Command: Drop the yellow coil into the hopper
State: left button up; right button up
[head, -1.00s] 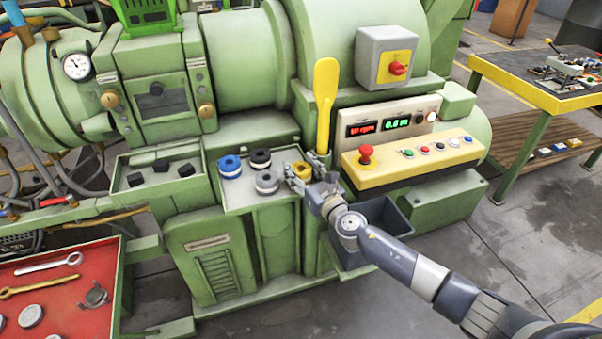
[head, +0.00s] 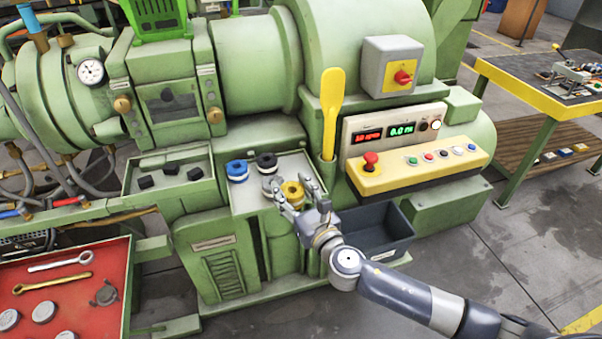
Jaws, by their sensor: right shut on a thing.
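The yellow coil (head: 292,190) is between the fingers of my right gripper (head: 291,194), which is shut on it. The coil is over the right part of the green coil tray (head: 245,208); it seems raised a little, but the gap is hard to judge. A blue coil (head: 237,170), a black coil (head: 266,161) and a partly hidden grey coil (head: 268,183) are in the tray. A bright green slatted part (head: 155,14), perhaps the hopper, sits on top of the machine at the upper left; its opening is cut off. My left gripper is not in view.
A yellow paddle (head: 331,110) stands upright right of the tray. A control panel (head: 420,165) with buttons is further right, above a dark open bin (head: 395,232). A red tool tray (head: 110,258) is at lower left. Black blocks (head: 170,168) lie in another tray.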

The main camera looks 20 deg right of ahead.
jog(key=s+a, duration=0.2)
jog(key=s, duration=0.2)
jog(key=shift+a+r, duration=0.25)
jog(key=shift+a, duration=0.15)
